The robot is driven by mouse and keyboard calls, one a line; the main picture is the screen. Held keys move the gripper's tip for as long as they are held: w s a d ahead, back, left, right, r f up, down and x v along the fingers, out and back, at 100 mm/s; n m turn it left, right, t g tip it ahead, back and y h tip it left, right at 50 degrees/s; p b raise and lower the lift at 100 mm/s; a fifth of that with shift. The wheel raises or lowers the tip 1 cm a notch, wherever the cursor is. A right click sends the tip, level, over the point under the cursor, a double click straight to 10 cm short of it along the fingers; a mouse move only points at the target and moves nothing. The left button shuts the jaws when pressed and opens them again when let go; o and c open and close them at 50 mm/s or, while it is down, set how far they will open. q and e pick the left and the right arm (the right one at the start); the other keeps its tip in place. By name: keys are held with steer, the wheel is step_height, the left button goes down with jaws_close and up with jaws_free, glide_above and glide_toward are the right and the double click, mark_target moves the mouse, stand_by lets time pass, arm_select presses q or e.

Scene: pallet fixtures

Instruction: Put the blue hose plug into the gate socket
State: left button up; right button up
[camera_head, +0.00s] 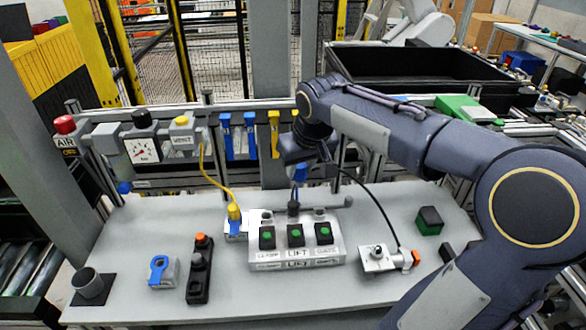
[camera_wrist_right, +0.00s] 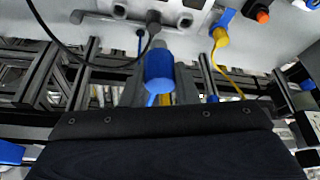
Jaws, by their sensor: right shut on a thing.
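My right gripper (camera_head: 298,160) is shut on the blue hose plug (camera_head: 301,172), above the rear of the grey control box (camera_head: 338,252). In the right wrist view the plug (camera_wrist_right: 159,70) sits between the fingers with a light blue tail. The box has three green-topped black buttons, with labels in front that look like clamp, lift and gate. The rightmost socket, taken as the gate socket (camera_head: 319,212), is behind the right button and appears empty. A black plug (camera_head: 293,208) stands in the middle socket; it also shows in the right wrist view (camera_wrist_right: 153,21). My left gripper is out of view.
A black cable (camera_head: 378,203) arches to a metal block with an orange knob (camera_head: 378,258). A handle bar (camera_head: 335,203) lies near the right socket. The table front is mostly clear.

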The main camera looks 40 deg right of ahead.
steer(key=w+d+p, duration=0.2)
steer(key=d, duration=0.7)
stand_by(0.4)
steer(key=shift+f+b, duration=5.9)
steer(key=shift+f, duration=1.6)
steer(key=shift+f+b, duration=1)
steer(key=shift+f, duration=0.45)
steer(key=o, duration=1)
steer(key=shift+o, duration=0.2)
steer(key=shift+s+r, duration=0.1)
steer(key=v, duration=0.7)
steer(key=shift+s+r, duration=0.2)
steer(key=shift+r, duration=0.1)
